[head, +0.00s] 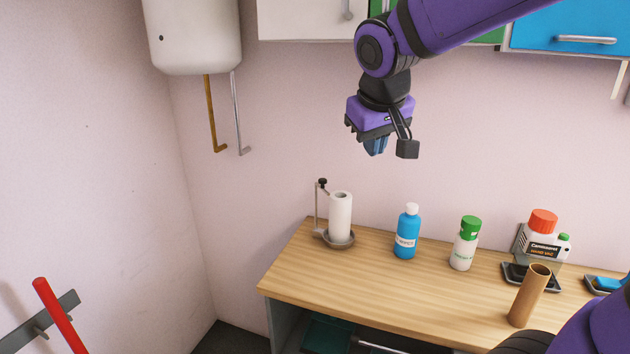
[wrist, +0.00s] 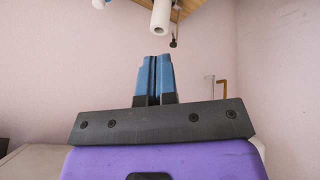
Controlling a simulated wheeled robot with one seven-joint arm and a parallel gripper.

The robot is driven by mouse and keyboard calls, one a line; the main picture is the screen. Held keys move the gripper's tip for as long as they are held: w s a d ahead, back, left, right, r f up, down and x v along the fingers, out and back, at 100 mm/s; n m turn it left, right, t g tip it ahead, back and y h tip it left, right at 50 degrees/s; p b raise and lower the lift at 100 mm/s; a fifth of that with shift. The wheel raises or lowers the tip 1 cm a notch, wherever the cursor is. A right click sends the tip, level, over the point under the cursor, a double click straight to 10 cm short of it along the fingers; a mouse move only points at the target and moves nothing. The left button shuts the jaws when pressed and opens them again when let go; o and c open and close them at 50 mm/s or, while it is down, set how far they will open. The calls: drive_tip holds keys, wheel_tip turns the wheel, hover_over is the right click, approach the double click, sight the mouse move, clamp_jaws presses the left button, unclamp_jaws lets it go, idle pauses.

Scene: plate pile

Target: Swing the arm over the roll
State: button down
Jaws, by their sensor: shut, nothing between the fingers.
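A white paper roll (head: 340,217) stands upright on a holder (head: 318,212) with a round base, at the left end of the wooden worktop. My gripper (head: 376,147) is in the air above the worktop, higher than the roll and a little to its right in the head view. Its blue fingers are together and empty. In the wrist view the gripper (wrist: 154,58) shows its fingers side by side, and the roll (wrist: 162,18) appears beyond their tips at the top edge, apart from them.
On the worktop (head: 390,290), right of the roll, stand a blue bottle (head: 406,236), a green-capped white bottle (head: 464,246), a brown cardboard tube (head: 529,297) and a red-capped canister (head: 542,236). Cabinets (head: 310,18) hang above. A white tank (head: 195,35) hangs upper left.

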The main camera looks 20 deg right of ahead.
sight(325, 182)
drive_tip(key=w+a+f+h, duration=0.15)
drive_tip(key=w+f, duration=0.25)
drive_tip(key=w, duration=0.4)
drive_tip(key=w+a+f+n, duration=0.15)
drive_tip(key=w+f, duration=0.25)
drive_tip(key=w, duration=0.5)
drive_tip(key=w+a+f, duration=0.3)
drive_tip(key=w+f, duration=0.1)
drive_tip(key=w, duration=0.4)
drive_tip(key=w+d+f, duration=0.5)
drive_tip(key=d+f, duration=0.2)
drive_tip(key=f, duration=0.1)
drive_tip(key=shift+d+f, duration=0.2)
drive_tip(key=shift+d, duration=0.05)
drive_tip(key=shift+w, duration=0.1)
drive_tip(key=shift+d+n+t, duration=0.4)
drive_tip(key=shift+n+t, duration=0.1)
drive_tip(key=shift+n, duration=0.15)
drive_tip(key=shift+s+d+n+t+y, duration=0.2)
drive_tip(key=shift+d+n+y, duration=0.35)
drive_tip(key=shift+n, duration=0.25)
drive_tip(key=shift+s+d+n+t+y, duration=0.2)
drive_tip(key=shift+d+n+y, duration=0.3)
drive_tip(key=shift+n, duration=0.3)
drive_tip(key=shift+w+d, duration=0.25)
drive_tip(key=shift+d, duration=0.95)
